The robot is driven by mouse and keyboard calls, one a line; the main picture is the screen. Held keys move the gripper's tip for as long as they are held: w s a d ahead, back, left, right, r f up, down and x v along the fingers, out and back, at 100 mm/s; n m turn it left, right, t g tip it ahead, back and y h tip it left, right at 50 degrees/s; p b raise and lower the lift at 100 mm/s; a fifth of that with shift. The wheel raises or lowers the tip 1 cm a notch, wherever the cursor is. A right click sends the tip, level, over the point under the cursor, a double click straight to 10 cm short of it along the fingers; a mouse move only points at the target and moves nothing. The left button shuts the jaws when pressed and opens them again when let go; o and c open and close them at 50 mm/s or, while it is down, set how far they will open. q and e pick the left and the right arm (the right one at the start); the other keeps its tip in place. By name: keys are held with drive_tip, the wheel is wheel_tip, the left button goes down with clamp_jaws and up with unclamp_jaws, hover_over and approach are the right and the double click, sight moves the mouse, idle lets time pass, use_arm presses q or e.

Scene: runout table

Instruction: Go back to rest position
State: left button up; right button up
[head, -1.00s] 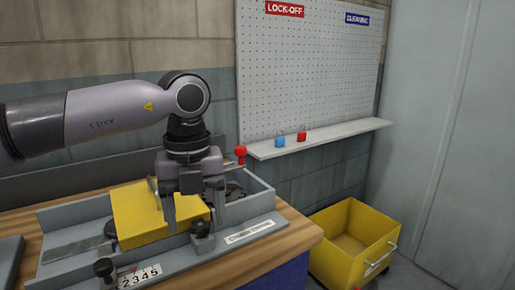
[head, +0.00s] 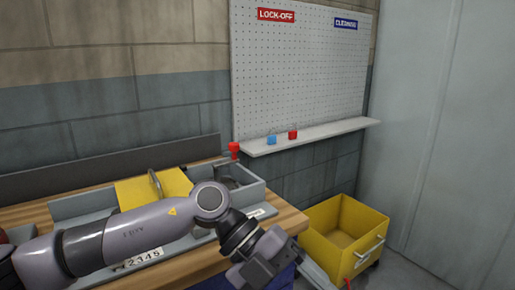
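My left arm comes in from the left, across the front of the runout table. My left gripper (head: 268,270) hangs past the table's front right corner, low in the picture, tilted down and to the right. It is apart from the yellow cover (head: 150,187). Its fingers are not clear enough to tell whether they are open or shut. The yellow cover with its handle sits over the grey table unit (head: 256,194), partly hidden by my arm. My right gripper is not in view.
A yellow bin (head: 322,251) stands on the floor right of the wooden bench (head: 290,222), close to my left gripper. A shelf (head: 330,131) under the pegboard (head: 300,75) holds a blue padlock (head: 271,139) and a red padlock (head: 293,133). A red knob (head: 234,149) stands behind the unit.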

use_arm(q)
drive_tip(key=d+r+n+t+h+p, duration=0.1)
drive_tip(key=d+r+n+t+h, duration=0.35)
drive_tip(key=h, duration=0.75)
drive_tip(key=w+a+f+n+t+y+p, duration=0.1)
drive_tip(key=w+a+f+n+t+y, duration=0.35)
drive_tip(key=n+t, duration=0.5)
drive_tip(key=w+a+f+n+t+y, duration=0.25)
drive_tip(key=a+f+n+t, duration=0.25)
drive_tip(key=a+n+t, duration=0.45)
drive_tip(key=s+a+f+n+g+y+p, duration=0.1)
drive_tip(key=s+a+f+n+y, duration=0.1)
drive_tip(key=a+f+n+y, duration=0.35)
drive_tip(key=s+a+f+n+g+y, duration=0.1)
drive_tip(key=s+a+f+n+y, duration=0.15)
drive_tip(key=f, duration=0.55)
drive_tip(key=s+a+f+n+g+y, duration=0.2)
drive_tip(key=s+a+f+g+y, duration=0.2)
drive_tip(key=s+a+f, duration=0.5)
drive_tip(key=shift+s+f+n+g+p, duration=0.35)
drive_tip(key=shift+s+f+g, duration=0.2)
drive_tip(key=shift+s+f, duration=0.3)
drive_tip(key=shift+a+r, duration=0.1)
